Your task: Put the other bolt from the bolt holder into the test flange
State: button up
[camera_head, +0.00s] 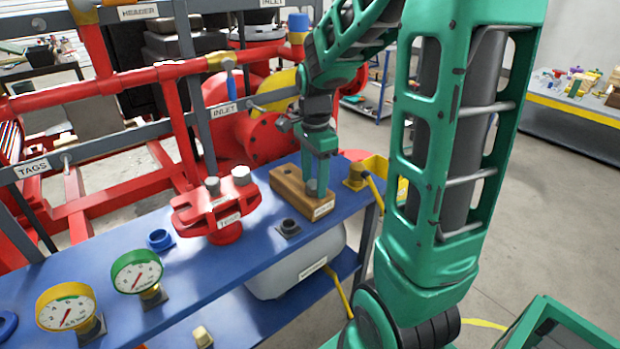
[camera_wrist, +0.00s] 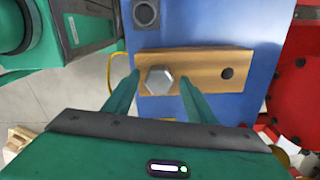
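The wooden bolt holder (camera_head: 290,193) lies on the blue bench top; it also shows in the wrist view (camera_wrist: 205,63). One grey hex-head bolt (camera_wrist: 158,80) sits in its left hole in the wrist view, and its right hole is empty. My gripper (camera_wrist: 160,77) is open, with one finger on each side of the bolt head and a gap visible on both sides. In the head view my gripper (camera_head: 317,188) points down over the holder's near right end. The red test flange (camera_head: 222,222) stands left of the holder, with two grey bolt heads (camera_head: 241,175) on top.
A small dark square fitting (camera_head: 289,227) sits in front of the holder. A yellow bracket (camera_head: 372,168) is close on its right. Green (camera_head: 137,271) and yellow (camera_head: 66,307) gauges and a blue ring (camera_head: 160,239) occupy the bench's left part. Red pipework runs behind.

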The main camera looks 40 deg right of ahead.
jog(key=c, duration=0.9)
jog(key=o, duration=0.3)
jog(key=shift+c, duration=1.2)
jog(key=shift+r, duration=3.5)
